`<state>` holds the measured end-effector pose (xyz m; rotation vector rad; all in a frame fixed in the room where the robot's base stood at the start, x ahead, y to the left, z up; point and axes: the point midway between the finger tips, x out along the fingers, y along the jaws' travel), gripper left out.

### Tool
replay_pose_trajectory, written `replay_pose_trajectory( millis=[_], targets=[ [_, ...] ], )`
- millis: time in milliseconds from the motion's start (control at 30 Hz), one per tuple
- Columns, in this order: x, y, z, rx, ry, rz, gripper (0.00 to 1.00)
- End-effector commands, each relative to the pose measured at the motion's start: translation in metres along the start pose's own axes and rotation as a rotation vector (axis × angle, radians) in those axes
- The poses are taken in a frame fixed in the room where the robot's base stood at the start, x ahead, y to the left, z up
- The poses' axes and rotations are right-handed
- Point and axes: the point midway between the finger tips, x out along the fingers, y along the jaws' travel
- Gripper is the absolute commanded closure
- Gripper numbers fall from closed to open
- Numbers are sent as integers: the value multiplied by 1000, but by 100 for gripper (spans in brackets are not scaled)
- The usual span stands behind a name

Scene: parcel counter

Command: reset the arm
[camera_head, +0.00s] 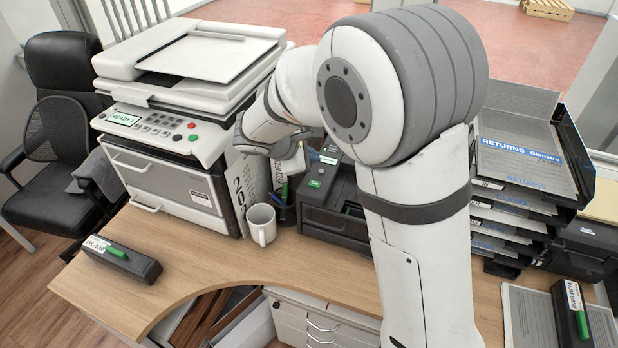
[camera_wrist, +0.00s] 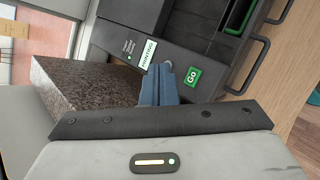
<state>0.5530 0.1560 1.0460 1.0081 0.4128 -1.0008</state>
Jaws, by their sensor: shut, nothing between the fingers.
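My arm rises from the front of the counter in the head view and bends over to the left at the top. In the wrist view my gripper (camera_wrist: 167,76) has its two blue-grey fingers together with nothing between them. The fingertips appear over the black label printer (camera_wrist: 212,32), beside its green GO button (camera_wrist: 192,77) and a green-lit label reading PRINTING (camera_wrist: 148,54). Whether they touch it I cannot tell. In the head view the fingertips are not clear, and my arm partly covers the black printer (camera_head: 335,222).
A large copier (camera_head: 165,165) stands left of my wrist, with a white mug (camera_head: 262,224) in front. A black labelled box (camera_head: 119,260) lies on the left counter. Stacked trays (camera_head: 517,165) stand right. A speckled block (camera_wrist: 95,85) is close to my gripper. The left-front counter is mostly clear.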

Motion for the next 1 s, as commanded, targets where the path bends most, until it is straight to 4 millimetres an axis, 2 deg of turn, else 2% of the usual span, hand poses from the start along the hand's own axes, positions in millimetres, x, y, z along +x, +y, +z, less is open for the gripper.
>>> replay_pose_trajectory(
  millis=[233, 367, 467, 600, 700, 833, 1000],
  targets=[
    [0, -1, 4, 13, 1, -6, 100],
    [-3, -11, 33, 120, 7, -62, 100],
    [-8, -30, 74, 287, 17, -146, 100],
    [-21, -70, 128, 577, 40, -285, 100],
    [-34, -101, 158, 786, 59, -376, 100],
    [-53, -140, 184, 1057, 91, -485, 100],
    [-76, -181, 199, 1368, 139, -597, 100]
  ],
)
